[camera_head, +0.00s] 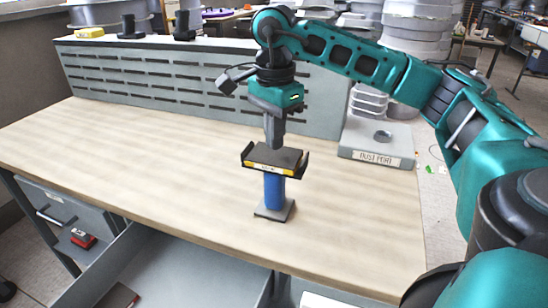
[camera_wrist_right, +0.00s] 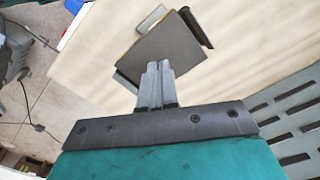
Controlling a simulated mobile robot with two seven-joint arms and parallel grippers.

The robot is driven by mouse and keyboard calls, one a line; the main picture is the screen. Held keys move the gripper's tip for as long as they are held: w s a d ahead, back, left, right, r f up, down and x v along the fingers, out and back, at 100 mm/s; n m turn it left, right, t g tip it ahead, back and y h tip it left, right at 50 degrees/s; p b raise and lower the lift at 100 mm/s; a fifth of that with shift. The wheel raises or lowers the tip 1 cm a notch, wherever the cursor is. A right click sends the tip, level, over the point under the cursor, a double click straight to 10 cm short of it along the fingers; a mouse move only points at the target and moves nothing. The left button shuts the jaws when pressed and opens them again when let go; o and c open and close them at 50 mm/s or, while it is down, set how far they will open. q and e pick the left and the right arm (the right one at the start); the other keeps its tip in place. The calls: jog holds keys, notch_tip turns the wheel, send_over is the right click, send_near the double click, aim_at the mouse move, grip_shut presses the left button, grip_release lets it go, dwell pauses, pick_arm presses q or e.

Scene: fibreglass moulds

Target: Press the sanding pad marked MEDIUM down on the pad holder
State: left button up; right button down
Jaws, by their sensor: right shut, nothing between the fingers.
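The sanding pad (camera_head: 273,158) is a dark slab with a yellow front edge. A small label shows on that edge, too small to read. It lies on the black pad holder (camera_head: 303,166), which stands on a blue post (camera_head: 274,190) with a grey foot on the bench. My right gripper (camera_head: 273,147) is shut and empty, pointing down at the pad's top. In the right wrist view the shut fingertips (camera_wrist_right: 158,66) overlap the dark face of the pad (camera_wrist_right: 164,46); I cannot tell whether they touch it. My left gripper is not in view.
A slotted grey panel (camera_head: 190,80) runs along the back of the wooden bench (camera_head: 130,150). A grey block labelled DUST PORT (camera_head: 378,140) stands at the right edge. The bench to the left of the holder is clear. Drawers (camera_head: 60,210) hang below.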

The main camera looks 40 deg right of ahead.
aim_at(275, 154)
jog(key=shift+f, duration=0.3)
dwell(0.6)
jog(key=shift+f+b, duration=0.6)
dwell(0.8)
notch_tip(275, 154, up, 5)
jog(key=p, duration=0.4)
jog(key=shift+r, duration=1.05)
